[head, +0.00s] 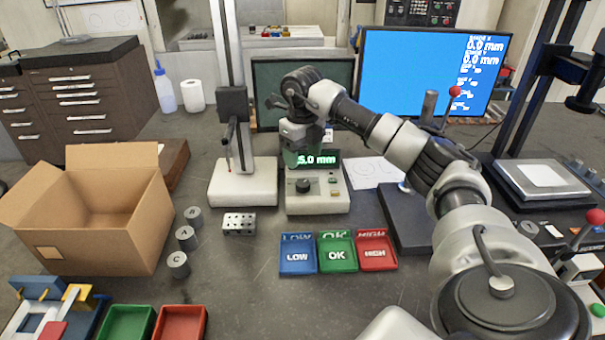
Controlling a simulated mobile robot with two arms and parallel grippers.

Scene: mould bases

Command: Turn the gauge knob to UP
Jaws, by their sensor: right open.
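The gauge box (318,203) is a pale unit in the middle of the table, with a green display (317,160) reading about 5.0 mm. Its dark round gauge knob (303,186) is on the front panel, below the display. The knob's labels and its pointer are too small to read. My right gripper (296,147) is open and hangs just above and behind the display, apart from the knob. Its fingertips are partly hard to make out against the dark background. My left gripper is not in view.
A height stand (243,185) is left of the gauge box. Blue (297,262), green (337,259) and red (377,257) trays lie in front. A metal block (239,224) and an open cardboard box (98,225) are at left. My right arm covers the right side.

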